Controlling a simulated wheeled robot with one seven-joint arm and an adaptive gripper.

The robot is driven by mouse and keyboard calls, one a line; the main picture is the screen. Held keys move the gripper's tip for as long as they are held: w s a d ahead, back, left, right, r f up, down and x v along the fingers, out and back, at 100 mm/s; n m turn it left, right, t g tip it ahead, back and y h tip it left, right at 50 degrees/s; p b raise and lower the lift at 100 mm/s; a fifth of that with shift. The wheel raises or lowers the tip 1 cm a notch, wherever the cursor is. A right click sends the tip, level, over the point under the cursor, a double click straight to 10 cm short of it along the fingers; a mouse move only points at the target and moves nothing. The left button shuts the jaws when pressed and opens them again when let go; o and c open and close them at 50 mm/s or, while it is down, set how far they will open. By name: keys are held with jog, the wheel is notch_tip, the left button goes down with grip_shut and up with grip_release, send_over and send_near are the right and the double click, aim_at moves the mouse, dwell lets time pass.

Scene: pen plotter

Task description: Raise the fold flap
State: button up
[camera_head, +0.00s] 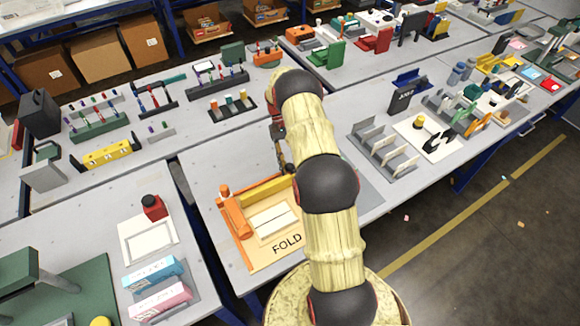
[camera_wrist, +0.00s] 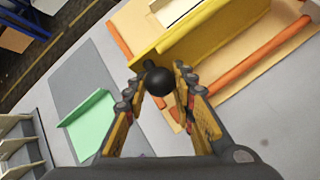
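The fold station is an orange-trimmed tan board (camera_head: 245,252) marked FOLD, with a white sheet (camera_head: 273,221) on it. The fold flap (camera_head: 266,190) is a long yellow bar along the back side of the board. In the wrist view the yellow flap (camera_wrist: 205,32) runs diagonally across the upper part, with a black ball knob (camera_wrist: 158,82) at its near end. My gripper (camera_wrist: 160,78) has one finger on each side of the knob and looks shut on it. In the head view my arm hides the knob and most of the gripper.
A green angled piece (camera_wrist: 92,120) stands on a grey mat (camera_wrist: 75,75) beside the board. An orange roller (camera_head: 235,215) lies along the board's left side. A grey slotted rack (camera_head: 382,150) stands to the right of my arm.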

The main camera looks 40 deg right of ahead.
jog(key=shift+o, duration=1.2)
jog(key=shift+w+a+f, duration=0.15)
jog(key=shift+o, duration=1.1)
jog(key=v, duration=1.2)
